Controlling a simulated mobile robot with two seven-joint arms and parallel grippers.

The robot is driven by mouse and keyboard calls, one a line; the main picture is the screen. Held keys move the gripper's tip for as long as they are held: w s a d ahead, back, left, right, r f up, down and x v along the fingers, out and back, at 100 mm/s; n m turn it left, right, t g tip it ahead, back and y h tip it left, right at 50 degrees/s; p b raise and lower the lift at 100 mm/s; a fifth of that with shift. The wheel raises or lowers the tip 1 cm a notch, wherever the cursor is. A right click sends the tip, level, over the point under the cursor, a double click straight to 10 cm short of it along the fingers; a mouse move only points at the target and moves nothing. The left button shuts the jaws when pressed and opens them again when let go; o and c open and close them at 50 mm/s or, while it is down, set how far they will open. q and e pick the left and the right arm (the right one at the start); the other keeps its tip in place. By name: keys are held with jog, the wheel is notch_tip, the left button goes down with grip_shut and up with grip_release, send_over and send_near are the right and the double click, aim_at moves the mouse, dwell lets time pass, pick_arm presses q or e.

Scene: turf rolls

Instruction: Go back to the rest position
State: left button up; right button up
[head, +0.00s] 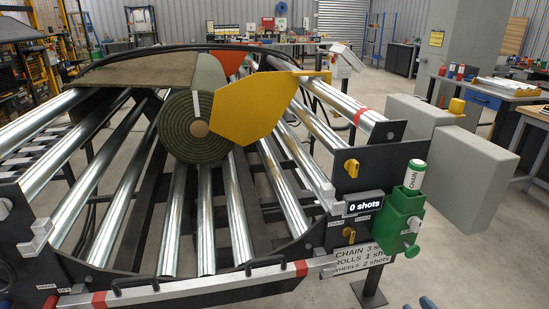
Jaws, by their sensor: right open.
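My right gripper (417,304) shows only as small blue fingertips at the bottom edge, right of centre. The tips are apart and nothing shows between them; the rest of it is cut off by the frame. It is low, in front of the machine's right corner and below the green grease unit (402,218), not touching it. My left gripper is not in view. The grease unit has a white cartridge marked CHAIN (415,174) standing in its top.
A roller machine (205,235) fills the middle, with a green turf roll (198,127) on its rollers beside a yellow plate (245,108). A front rail (190,290) crosses close ahead. A display (363,205) reads "0 shots". Open floor (465,255) lies to the right.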

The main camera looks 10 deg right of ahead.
jog(key=w+d+r+n+y, duration=0.1)
jog(key=d+r+n, duration=0.1)
jog(key=d+n, duration=0.15)
jog(key=s+a+f+n+g, duration=0.1)
jog(key=s+a+f+g, duration=0.3)
jog(key=s+a, duration=0.35)
jog(key=s+a+f+g, duration=0.3)
jog(key=s+a+f, duration=0.1)
jog(key=s+a, duration=0.35)
jog(key=w+a+r+m, duration=0.15)
jog(key=a+m, duration=0.35)
jog(key=a, duration=0.7)
pick_arm(q)
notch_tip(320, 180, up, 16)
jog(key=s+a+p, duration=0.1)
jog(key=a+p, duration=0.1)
jog(key=p, duration=2.2)
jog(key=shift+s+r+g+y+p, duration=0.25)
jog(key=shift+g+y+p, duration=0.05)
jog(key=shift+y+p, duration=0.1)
pick_arm(e)
notch_tip(320, 180, up, 17)
jog(key=s+d, duration=0.1)
jog(key=d, duration=0.1)
jog(key=shift+s+r, duration=0.2)
jog(key=shift+s, duration=0.1)
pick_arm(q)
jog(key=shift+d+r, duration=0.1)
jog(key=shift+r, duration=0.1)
